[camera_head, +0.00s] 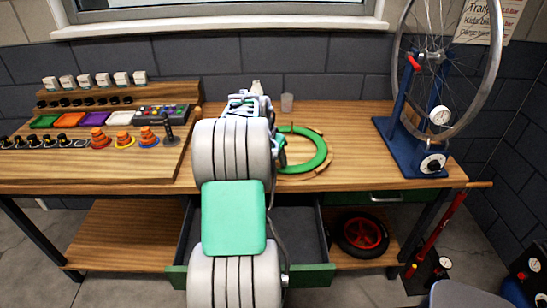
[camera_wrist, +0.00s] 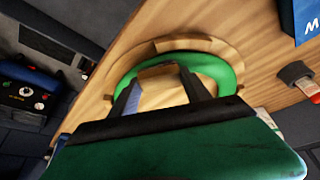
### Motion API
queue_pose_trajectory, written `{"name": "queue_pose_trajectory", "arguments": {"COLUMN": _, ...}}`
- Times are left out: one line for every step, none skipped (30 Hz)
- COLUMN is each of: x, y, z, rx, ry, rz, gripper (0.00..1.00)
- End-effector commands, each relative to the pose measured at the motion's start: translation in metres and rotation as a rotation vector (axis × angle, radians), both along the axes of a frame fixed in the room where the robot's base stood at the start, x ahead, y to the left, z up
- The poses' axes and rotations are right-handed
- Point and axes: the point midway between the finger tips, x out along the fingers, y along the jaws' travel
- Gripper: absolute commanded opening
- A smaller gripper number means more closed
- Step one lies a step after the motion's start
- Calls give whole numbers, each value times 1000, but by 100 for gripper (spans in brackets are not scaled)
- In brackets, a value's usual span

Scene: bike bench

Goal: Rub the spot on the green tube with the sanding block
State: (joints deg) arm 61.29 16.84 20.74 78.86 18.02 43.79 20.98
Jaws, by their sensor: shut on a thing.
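The green tube (camera_head: 322,150) is a curved piece lying on a wooden cradle (camera_head: 318,172) at the middle of the bench. The tube also shows in the wrist view (camera_wrist: 220,70). My gripper (camera_wrist: 157,80) is shut on a tan block, which looks like the sanding block (camera_wrist: 158,70). The block spans the fingertips inside the tube's curve in the wrist view; I cannot tell whether it touches the tube. In the head view my arm hides the block and most of the gripper. I cannot make out the spot on the tube.
A wheel truing stand (camera_head: 410,150) is at the right, and a parts board (camera_head: 90,165) at the left. An open drawer (camera_head: 313,272) sticks out below. A blue box (camera_wrist: 305,20) shows in the wrist view.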

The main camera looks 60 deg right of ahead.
Motion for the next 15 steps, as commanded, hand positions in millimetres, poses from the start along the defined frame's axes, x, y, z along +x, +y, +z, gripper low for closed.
{"name": "queue_pose_trajectory", "arguments": {"x": 1, "y": 0, "z": 7, "rx": -2, "ry": -2, "rz": 1, "gripper": 17}}
{"name": "queue_pose_trajectory", "arguments": {"x": 1, "y": -1, "z": 10, "rx": -3, "ry": -1, "rz": 1, "gripper": 17}}
{"name": "queue_pose_trajectory", "arguments": {"x": 1, "y": -1, "z": 15, "rx": -3, "ry": -1, "rz": 1, "gripper": 17}}
{"name": "queue_pose_trajectory", "arguments": {"x": 1, "y": -1, "z": 18, "rx": -3, "ry": -1, "rz": 1, "gripper": 17}}
{"name": "queue_pose_trajectory", "arguments": {"x": 1, "y": -1, "z": 21, "rx": -4, "ry": -1, "rz": 1, "gripper": 17}}
{"name": "queue_pose_trajectory", "arguments": {"x": 1, "y": -1, "z": 24, "rx": -4, "ry": -1, "rz": 1, "gripper": 17}}
{"name": "queue_pose_trajectory", "arguments": {"x": 1, "y": -1, "z": 27, "rx": -4, "ry": -2, "rz": 0, "gripper": 17}}
{"name": "queue_pose_trajectory", "arguments": {"x": 1, "y": -1, "z": 30, "rx": -4, "ry": -2, "rz": 0, "gripper": 17}}
{"name": "queue_pose_trajectory", "arguments": {"x": 1, "y": -1, "z": 34, "rx": -4, "ry": -2, "rz": 0, "gripper": 17}}
{"name": "queue_pose_trajectory", "arguments": {"x": 1, "y": -1, "z": 37, "rx": -3, "ry": -2, "rz": 0, "gripper": 17}}
{"name": "queue_pose_trajectory", "arguments": {"x": 1, "y": -1, "z": 39, "rx": -3, "ry": -2, "rz": 0, "gripper": 17}}
{"name": "queue_pose_trajectory", "arguments": {"x": 1, "y": -1, "z": 43, "rx": -3, "ry": -2, "rz": 0, "gripper": 17}}
{"name": "queue_pose_trajectory", "arguments": {"x": 1, "y": -1, "z": 46, "rx": -3, "ry": -2, "rz": 0, "gripper": 17}}
{"name": "queue_pose_trajectory", "arguments": {"x": 1, "y": -1, "z": 49, "rx": -4, "ry": -2, "rz": 0, "gripper": 17}}
{"name": "queue_pose_trajectory", "arguments": {"x": 1, "y": -1, "z": 53, "rx": -4, "ry": -3, "rz": 0, "gripper": 17}}
